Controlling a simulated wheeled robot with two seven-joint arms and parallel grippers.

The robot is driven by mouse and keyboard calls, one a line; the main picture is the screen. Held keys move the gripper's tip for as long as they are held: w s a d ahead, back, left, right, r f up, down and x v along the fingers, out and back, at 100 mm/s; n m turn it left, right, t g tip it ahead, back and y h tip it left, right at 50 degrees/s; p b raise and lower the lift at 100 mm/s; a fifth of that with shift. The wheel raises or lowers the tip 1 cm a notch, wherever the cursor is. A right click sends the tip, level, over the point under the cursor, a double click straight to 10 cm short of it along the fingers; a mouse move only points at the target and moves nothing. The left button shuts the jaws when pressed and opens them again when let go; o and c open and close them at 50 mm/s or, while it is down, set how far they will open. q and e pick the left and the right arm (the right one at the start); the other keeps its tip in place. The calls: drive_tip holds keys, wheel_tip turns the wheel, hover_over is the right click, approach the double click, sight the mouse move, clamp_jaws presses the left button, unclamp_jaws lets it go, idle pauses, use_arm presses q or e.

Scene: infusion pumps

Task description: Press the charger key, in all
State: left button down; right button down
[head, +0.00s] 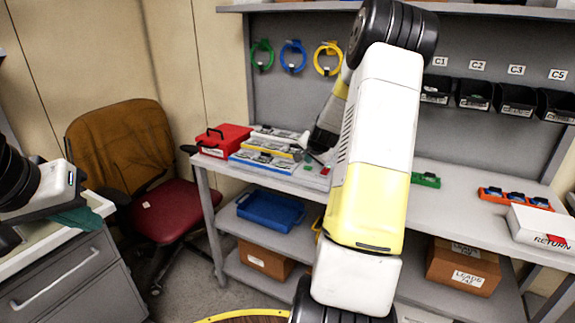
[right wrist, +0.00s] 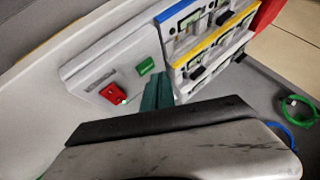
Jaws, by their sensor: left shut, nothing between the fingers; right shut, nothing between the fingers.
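A pale charger-like box (right wrist: 92,62) lies on the bench in the right wrist view, with a green key (right wrist: 146,66) and a red key (right wrist: 113,93) on top. A small light shows at the red key's edge. Both keys also show small in the head view. My right gripper (right wrist: 156,92) is shut and empty, its teal fingertips close beside the green key; I cannot tell whether they touch it. Next to it stand stacked pumps (right wrist: 200,50) with blue and yellow fronts. My left gripper (head: 84,217) is shut and empty over the left cabinet.
A red case (head: 222,141) stands left of the pumps. Coloured hoops hang on the back panel. Black bins (head: 475,94) line the wall at right. A RETURN tray (head: 540,228) and orange tray (head: 515,198) lie at the bench's right. A red chair (head: 165,207) stands left.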

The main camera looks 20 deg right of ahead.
sight(309, 169)
idle(0.4)
drive_tip(key=shift+f, duration=0.45)
drive_tip(key=shift+f, duration=0.4)
idle(0.7)
drive_tip(key=shift+r, duration=0.85)
drive_tip(key=shift+r, duration=0.1)
drive_tip(key=shift+r, duration=2.4)
